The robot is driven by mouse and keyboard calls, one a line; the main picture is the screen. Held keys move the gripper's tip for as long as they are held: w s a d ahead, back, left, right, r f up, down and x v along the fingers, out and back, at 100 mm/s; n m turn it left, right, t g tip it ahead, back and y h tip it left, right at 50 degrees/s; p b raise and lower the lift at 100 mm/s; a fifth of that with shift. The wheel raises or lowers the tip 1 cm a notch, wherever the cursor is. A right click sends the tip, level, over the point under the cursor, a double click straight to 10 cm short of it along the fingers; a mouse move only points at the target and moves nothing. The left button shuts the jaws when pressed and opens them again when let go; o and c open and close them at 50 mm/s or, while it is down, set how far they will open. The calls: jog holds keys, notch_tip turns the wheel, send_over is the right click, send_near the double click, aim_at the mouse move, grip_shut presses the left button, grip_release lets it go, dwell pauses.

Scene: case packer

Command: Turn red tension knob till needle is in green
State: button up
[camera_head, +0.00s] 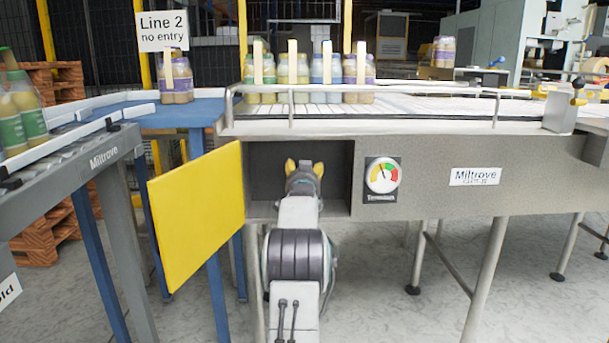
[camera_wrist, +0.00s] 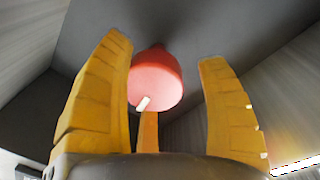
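The red tension knob (camera_wrist: 156,77) shows in the wrist view, on the dark back wall of the recess, with a small white mark on its lower edge. My gripper (camera_wrist: 165,60) has its yellow fingers spread, one to the left and one to the right of the knob, with gaps visible; a third finger is below it. In the head view my gripper (camera_head: 304,168) reaches into the recess and hides the knob. The tension gauge (camera_head: 382,176) is right of the recess. Its needle points roughly upward; the exact colour band under it is too small to tell.
A yellow door panel (camera_head: 198,212) hangs open left of the recess (camera_head: 337,180). The recess walls are close around my gripper. Jars (camera_head: 327,78) stand on the machine top behind a rail. A blue table (camera_head: 190,113) and a conveyor (camera_head: 85,155) are at left.

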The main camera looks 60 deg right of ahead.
jog(key=shift+o, duration=0.6)
jog(key=shift+f, duration=0.15)
jog(key=shift+s, duration=0.1)
jog(key=shift+s+a, duration=0.1)
jog(key=shift+a, duration=0.1)
jog(key=v, duration=1.1)
jog(key=shift+a, duration=0.25)
jog(key=shift+s, duration=0.1)
